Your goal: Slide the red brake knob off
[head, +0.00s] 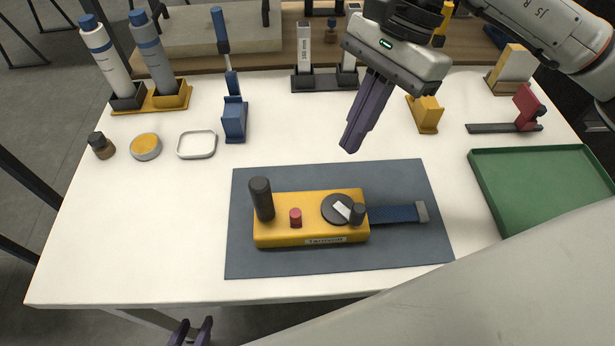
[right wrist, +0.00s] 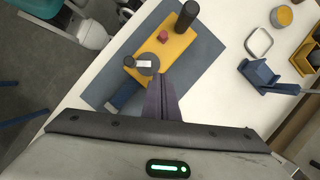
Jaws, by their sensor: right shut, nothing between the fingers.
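The red brake knob (head: 295,218) stands on the yellow block (head: 275,232), between a tall black knob (head: 262,199) and a dark disc (head: 338,209) with a white pointer. The block lies on a grey mat (head: 400,180). In the right wrist view the red knob (right wrist: 163,37) shows small on the yellow block (right wrist: 172,50). My right gripper (head: 350,148) is shut and empty, above the table behind the mat, apart from the knob. Its fingers (right wrist: 161,82) also show in the right wrist view. My left gripper (head: 193,328) is low at the table's front edge, fingertips apart, nothing visible between them.
A blue strap (head: 392,215) extends right from the block. A green tray (head: 540,170) lies at the right. A blue stand (head: 234,120), white dish (head: 197,145), yellow-topped tin (head: 146,147) and bottles (head: 108,58) stand at the left and back. The front left table is clear.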

